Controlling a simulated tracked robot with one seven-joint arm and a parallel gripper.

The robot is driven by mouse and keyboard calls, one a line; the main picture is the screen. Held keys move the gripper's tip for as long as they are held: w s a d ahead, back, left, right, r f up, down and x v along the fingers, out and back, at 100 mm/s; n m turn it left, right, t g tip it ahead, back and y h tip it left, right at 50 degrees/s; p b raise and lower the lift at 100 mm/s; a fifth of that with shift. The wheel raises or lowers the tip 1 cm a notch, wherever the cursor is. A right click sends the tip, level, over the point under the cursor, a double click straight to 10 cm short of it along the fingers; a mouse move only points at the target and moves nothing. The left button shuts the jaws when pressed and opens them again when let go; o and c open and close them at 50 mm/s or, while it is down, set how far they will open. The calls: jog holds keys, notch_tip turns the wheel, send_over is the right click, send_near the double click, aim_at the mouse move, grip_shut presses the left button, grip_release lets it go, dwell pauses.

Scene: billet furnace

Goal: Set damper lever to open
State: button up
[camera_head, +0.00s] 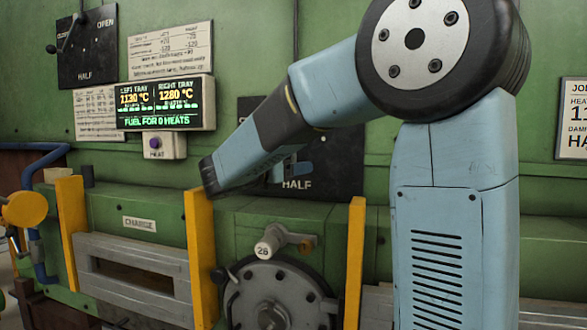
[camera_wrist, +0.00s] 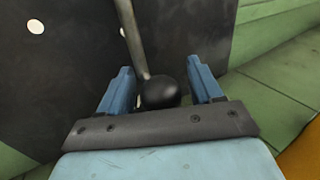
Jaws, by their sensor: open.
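The damper lever shows in the wrist view as a grey rod (camera_wrist: 130,35) ending in a round black knob (camera_wrist: 160,92), against a dark plate (camera_wrist: 70,70). My gripper (camera_wrist: 160,66) is open, with one blue finger on each side of the knob. The knob sits between the fingers, near the palm; a gap shows on both sides, and I cannot tell whether it touches the palm. In the head view the dark plate (camera_head: 335,165) carries the word HALF at its lower edge. My arm hides most of it, including the lever and its other markings.
Another black plate (camera_head: 88,45) marked OPEN and HALF, with its own knobbed lever (camera_head: 62,46), is at upper left. A lit display (camera_head: 166,103) reads 1130 °C and 1280 °C. Yellow posts (camera_head: 199,255), a round dark wheel (camera_head: 270,300) and a green ledge (camera_wrist: 275,110) lie below the plate.

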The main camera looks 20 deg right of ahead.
grip_shut()
dwell(0.7)
